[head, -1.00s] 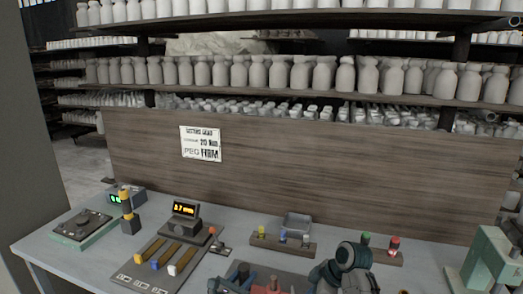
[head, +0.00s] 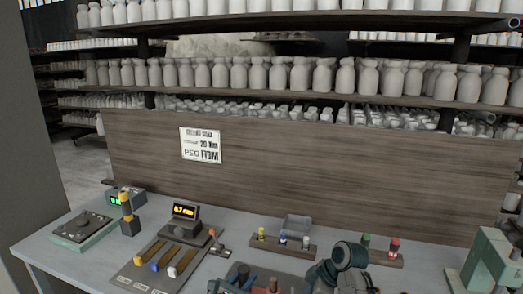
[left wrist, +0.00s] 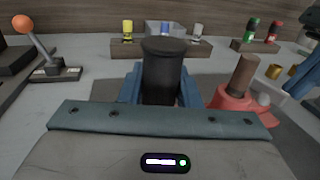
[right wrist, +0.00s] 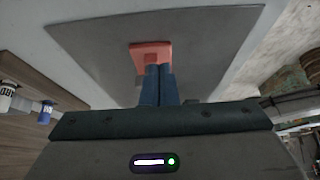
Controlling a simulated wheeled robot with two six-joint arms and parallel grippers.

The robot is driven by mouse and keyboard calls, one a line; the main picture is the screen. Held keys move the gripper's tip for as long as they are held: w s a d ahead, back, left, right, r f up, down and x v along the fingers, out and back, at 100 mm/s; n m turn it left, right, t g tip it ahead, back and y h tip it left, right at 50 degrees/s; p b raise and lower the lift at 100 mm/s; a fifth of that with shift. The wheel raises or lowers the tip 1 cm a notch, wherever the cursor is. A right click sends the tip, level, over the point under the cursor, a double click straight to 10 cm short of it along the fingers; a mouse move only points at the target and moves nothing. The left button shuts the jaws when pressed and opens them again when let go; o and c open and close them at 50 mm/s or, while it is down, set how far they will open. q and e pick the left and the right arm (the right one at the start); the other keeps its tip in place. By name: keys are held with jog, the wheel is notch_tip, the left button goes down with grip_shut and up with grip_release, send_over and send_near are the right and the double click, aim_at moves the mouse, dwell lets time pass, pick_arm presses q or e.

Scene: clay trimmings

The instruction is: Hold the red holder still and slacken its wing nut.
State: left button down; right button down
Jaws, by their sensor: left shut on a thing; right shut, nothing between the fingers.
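The red holder (left wrist: 228,97) stands on a dark mat at the right of the left wrist view, with a brown peg upright in it. A small pale knob (left wrist: 262,100), perhaps the wing nut, is at its right side. My left gripper (left wrist: 160,85) is shut on a dark upright cylinder (left wrist: 162,60) left of the red holder. In the head view, my left gripper (head: 240,277) is at the bottom edge. My right gripper (right wrist: 158,72) is shut and empty; a red part (right wrist: 150,50) shows just beyond its fingertips. I cannot tell whether they touch.
A rack (head: 284,244) with yellow, blue and white pieces and another (head: 378,257) with green and red pieces stand behind. A slotted board (head: 160,262), a display (head: 184,211) and a lever (left wrist: 38,50) are left. A pale green machine (head: 490,262) is far right.

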jog(key=shift+w+d, duration=0.2)
jog(key=shift+w, duration=0.15)
dwell(0.6)
jog(key=shift+w, duration=0.2)
jog(key=shift+w+d, duration=0.1)
jog(key=shift+w, duration=0.35)
jog(key=shift+w, duration=0.1)
jog(key=shift+d, duration=0.1)
jog(key=shift+d, duration=0.3)
notch_tip(320, 180, up, 6)
dwell(0.6)
